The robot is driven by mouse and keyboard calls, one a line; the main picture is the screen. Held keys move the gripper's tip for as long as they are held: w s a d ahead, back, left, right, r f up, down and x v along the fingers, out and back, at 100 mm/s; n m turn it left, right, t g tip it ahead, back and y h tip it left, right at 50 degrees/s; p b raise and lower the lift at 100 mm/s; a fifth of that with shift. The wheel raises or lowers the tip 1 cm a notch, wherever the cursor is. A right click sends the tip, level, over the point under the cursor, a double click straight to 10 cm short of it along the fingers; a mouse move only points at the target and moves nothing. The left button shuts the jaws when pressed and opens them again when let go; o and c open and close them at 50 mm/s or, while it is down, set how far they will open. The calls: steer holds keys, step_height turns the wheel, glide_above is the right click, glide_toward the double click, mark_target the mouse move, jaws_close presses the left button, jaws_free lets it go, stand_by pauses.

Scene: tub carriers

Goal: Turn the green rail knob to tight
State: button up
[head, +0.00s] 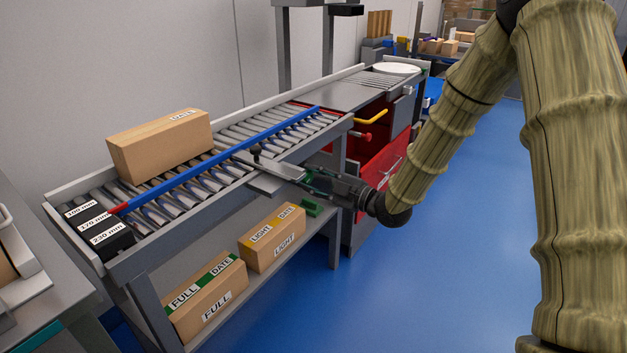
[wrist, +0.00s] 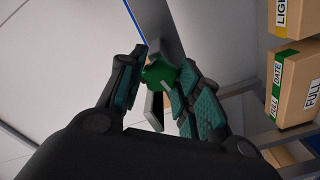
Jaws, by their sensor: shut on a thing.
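The green rail knob (wrist: 160,73) sits between the fingertips of my gripper (wrist: 163,62) in the wrist view. The gripper is shut on it, with teal pads on either side. In the head view my gripper (head: 308,178) reaches in from the right to the near side of the roller conveyor, at the end of a grey bracket (head: 270,177). The knob cannot be made out clearly there. The blue rail (head: 235,150) runs lengthwise over the rollers. Its red end lies by the 170 mm label (head: 94,226). No tight or loose mark can be read.
A carton (head: 158,148) stands on the rollers behind the rail. Cartons marked FULL (head: 208,300) and LIGHT (head: 273,238) stand on the lower shelf. A red cabinet (head: 380,165) stands beyond my gripper. The blue floor (head: 400,290) in front is clear.

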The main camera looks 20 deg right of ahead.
steer(key=shift+p, duration=0.3)
steer(key=m+p, duration=0.2)
steer(key=m, duration=0.1)
steer(key=shift+r+p, duration=0.1)
steer(key=shift+p, duration=0.3)
steer(key=shift+m+p, duration=0.95)
steer(key=shift+m, duration=0.65)
steer(key=o, duration=1)
steer(key=shift+s+d, duration=0.1)
steer(key=v, duration=1.1)
steer(key=shift+s+d, duration=0.3)
